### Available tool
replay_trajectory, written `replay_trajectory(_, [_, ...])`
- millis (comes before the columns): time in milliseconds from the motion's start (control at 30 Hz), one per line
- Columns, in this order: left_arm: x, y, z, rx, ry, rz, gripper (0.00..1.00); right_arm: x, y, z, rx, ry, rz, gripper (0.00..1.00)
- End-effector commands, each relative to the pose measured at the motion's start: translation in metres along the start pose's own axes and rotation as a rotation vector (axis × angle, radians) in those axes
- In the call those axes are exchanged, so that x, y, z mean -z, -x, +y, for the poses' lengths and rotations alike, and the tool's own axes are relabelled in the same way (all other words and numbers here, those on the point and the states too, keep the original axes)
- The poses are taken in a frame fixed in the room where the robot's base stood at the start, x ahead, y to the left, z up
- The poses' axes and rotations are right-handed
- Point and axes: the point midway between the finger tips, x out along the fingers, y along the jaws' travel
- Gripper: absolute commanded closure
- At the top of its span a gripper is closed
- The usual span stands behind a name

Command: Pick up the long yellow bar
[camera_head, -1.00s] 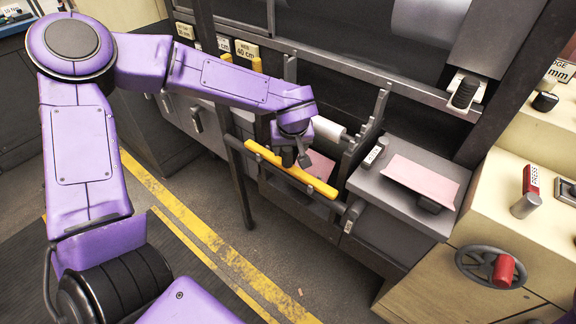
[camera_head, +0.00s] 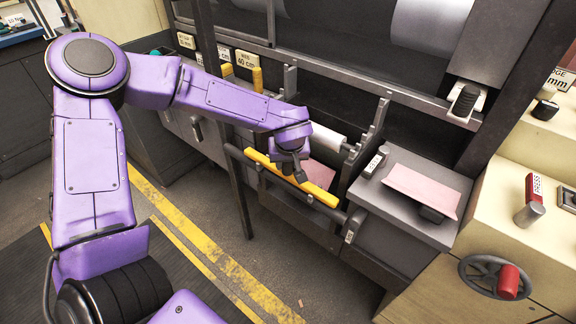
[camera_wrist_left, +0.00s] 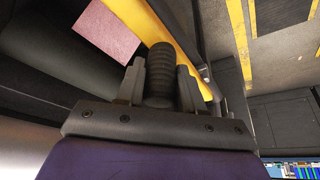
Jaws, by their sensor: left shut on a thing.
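The long yellow bar (camera_head: 320,193) lies slanted across the front of the dark machine, above a dark rail, in the head view. In the left wrist view the yellow bar (camera_wrist_left: 146,22) runs behind the fingers. My left gripper (camera_head: 295,172) is over the middle of the bar, reaching down from above. In the left wrist view its two fingers (camera_wrist_left: 160,85) are shut on a black ribbed grip (camera_wrist_left: 160,62) that stands in front of the bar. The joint between grip and bar is hidden. My right gripper is not in view.
Dark upright guides (camera_head: 374,132) and a white roll (camera_head: 327,138) stand close behind the bar. A grey ledge with a pink sheet (camera_head: 421,190) is to the right. A red-handled wheel (camera_head: 496,278) is at lower right. The floor (camera_head: 215,215) in front is clear.

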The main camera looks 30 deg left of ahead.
Motion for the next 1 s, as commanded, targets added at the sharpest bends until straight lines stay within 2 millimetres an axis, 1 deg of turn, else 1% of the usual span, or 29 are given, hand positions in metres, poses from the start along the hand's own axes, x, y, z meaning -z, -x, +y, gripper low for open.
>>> replay_trajectory(133, [0.011,0.025,0.001,-0.004,0.002,0.004,1.0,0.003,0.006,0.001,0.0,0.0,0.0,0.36])
replay_trajectory(267, [0.001,0.057,0.001,-0.006,-0.002,0.006,1.0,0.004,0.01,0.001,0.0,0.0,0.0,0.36])
replay_trajectory(367, [-0.008,0.088,0.0,-0.006,-0.001,0.007,1.0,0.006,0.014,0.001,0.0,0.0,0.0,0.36])
replay_trajectory(400, [-0.012,0.102,-0.001,-0.006,-0.002,0.007,1.0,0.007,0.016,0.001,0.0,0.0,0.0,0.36])
replay_trajectory(500, [-0.037,0.123,-0.002,-0.005,-0.005,0.005,1.0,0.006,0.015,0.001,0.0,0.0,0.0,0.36])
replay_trajectory(600, [-0.056,0.143,-0.003,-0.003,-0.003,0.004,1.0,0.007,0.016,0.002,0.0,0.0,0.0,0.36])
replay_trajectory(700, [-0.07,0.157,-0.004,-0.002,-0.002,0.004,1.0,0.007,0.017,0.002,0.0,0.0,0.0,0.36])
replay_trajectory(800, [-0.078,0.165,-0.004,-0.002,-0.001,0.002,1.0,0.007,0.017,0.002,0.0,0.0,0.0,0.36])
replay_trajectory(1000, [-0.082,0.168,-0.004,-0.001,0.0,0.002,1.0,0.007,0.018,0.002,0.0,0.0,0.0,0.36])
